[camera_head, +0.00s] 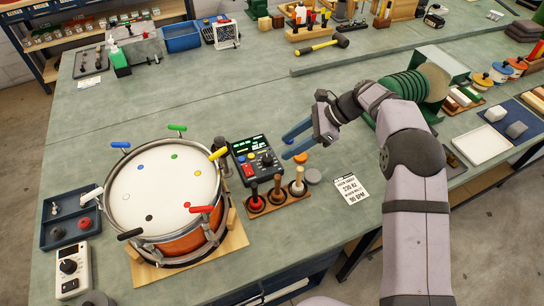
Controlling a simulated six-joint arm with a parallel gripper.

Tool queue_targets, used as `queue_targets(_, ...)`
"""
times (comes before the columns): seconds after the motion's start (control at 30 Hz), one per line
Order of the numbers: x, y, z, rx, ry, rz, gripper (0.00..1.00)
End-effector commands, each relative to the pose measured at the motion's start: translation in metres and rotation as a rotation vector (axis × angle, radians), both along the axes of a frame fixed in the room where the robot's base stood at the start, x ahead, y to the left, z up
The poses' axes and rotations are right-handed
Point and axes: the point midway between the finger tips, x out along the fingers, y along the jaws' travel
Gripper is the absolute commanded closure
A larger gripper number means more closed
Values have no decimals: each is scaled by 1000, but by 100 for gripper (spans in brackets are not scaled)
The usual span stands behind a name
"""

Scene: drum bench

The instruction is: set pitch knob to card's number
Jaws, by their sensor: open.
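A black control box (257,157) with a small lit display, coloured buttons and a dark round knob (267,160) sits right of the drum. A white device (71,270) with a black knob (68,267) is at the lower left. I cannot tell which knob is labelled pitch. A white printed card (351,189) lies flat on the bench, right of the box. Its small print appears to include "130 Hz" and "90 BPM". My gripper (287,148) is open and empty, its blue fingers pointing left, just right of the black box and apart from its knob.
A drum (160,190) with coloured tuning handles stands on a wooden board left of the box. A wooden rack (277,201) with several upright pegs is close in front of the box. A grey disc (313,177) lies beside it.

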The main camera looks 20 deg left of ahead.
Motion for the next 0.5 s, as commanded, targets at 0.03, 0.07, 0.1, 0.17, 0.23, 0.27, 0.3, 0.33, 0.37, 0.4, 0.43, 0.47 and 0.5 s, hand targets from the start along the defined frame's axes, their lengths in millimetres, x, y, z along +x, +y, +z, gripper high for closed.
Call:
queue_targets(0.03, -1, 3, -3, 5, 14, -3, 54)
queue_targets(0.07, -1, 4, -3, 7, 18, -4, 54)
queue_targets(0.1, -1, 5, -3, 9, 22, -5, 54)
queue_targets(0.17, -1, 5, -2, 10, 25, -7, 54)
queue_targets(0.23, -1, 6, -3, 10, 26, -7, 54)
queue_targets(0.27, -2, 6, -3, 10, 26, -7, 54)
queue_targets(0.3, -2, 8, -5, 10, 26, -6, 54)
queue_targets(0.33, -3, 9, -6, 9, 27, -5, 54)
queue_targets(0.37, -4, 10, -8, 9, 27, -5, 54)
queue_targets(0.4, -5, 13, -10, 9, 28, -6, 54)
queue_targets(0.43, -6, 15, -12, 9, 28, -6, 54)
queue_targets(0.47, -7, 17, -14, 9, 28, -6, 54)
queue_targets(0.5, -8, 21, -18, 8, 28, -5, 54)
